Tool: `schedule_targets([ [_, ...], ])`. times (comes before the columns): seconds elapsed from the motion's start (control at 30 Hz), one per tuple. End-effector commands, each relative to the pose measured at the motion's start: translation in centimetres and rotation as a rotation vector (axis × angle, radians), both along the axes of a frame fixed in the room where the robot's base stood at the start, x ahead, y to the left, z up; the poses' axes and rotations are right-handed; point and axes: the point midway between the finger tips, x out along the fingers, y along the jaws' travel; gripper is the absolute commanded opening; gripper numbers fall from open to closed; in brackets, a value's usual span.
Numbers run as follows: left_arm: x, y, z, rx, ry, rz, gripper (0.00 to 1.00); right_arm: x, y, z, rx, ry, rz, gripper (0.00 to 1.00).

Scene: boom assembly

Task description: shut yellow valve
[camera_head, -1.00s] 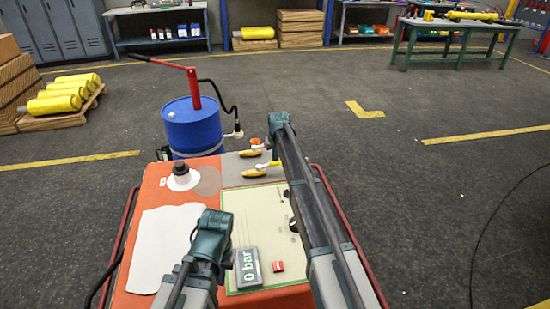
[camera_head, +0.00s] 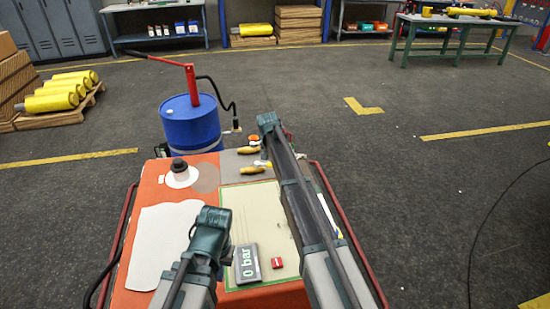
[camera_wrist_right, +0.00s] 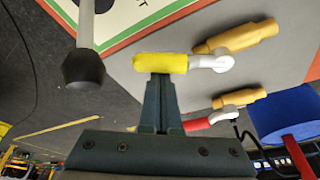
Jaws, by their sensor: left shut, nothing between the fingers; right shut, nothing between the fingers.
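The yellow valve handle (camera_wrist_right: 160,62) lies on a white lever arm in the right wrist view, pointing left from its brass body (camera_wrist_right: 240,38), at a small angle to the body's length. My right gripper (camera_wrist_right: 160,78) is shut, its tips right at the handle's near edge; contact is hard to judge. In the head view the valve's brass body (camera_head: 253,170) sits on the orange bench, and my right arm covers part of the lever. My left gripper (camera_head: 197,229) is shut and empty above the bench, far from the valve.
A second valve with a red handle (camera_wrist_right: 197,124) is beside the yellow one. A blue drum (camera_head: 190,125) with a red pump lever stands behind the bench. A dark-capped white part (camera_head: 182,175) and a pressure display reading 0 bar (camera_head: 247,262) are on the bench.

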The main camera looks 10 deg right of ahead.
Motion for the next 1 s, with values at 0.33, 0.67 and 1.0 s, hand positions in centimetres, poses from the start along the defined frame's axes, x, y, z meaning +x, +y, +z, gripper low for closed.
schedule_targets([
  [0.33, 0.0, 0.0, 0.0, 0.000, 0.000, 0.000, 0.00, -2.2, 1.3, 0.0, 0.000, 0.002, -0.328, 0.00],
  [0.67, 0.0, 0.0, 0.0, 0.000, 0.000, 0.000, 0.00, -3.7, 3.0, 0.0, 0.000, 0.002, -0.636, 0.00],
  [1.0, 0.0, 0.0, 0.0, 0.000, 0.000, 0.000, 0.00, -4.7, 4.6, 0.0, 0.001, 0.002, -0.776, 0.00],
])
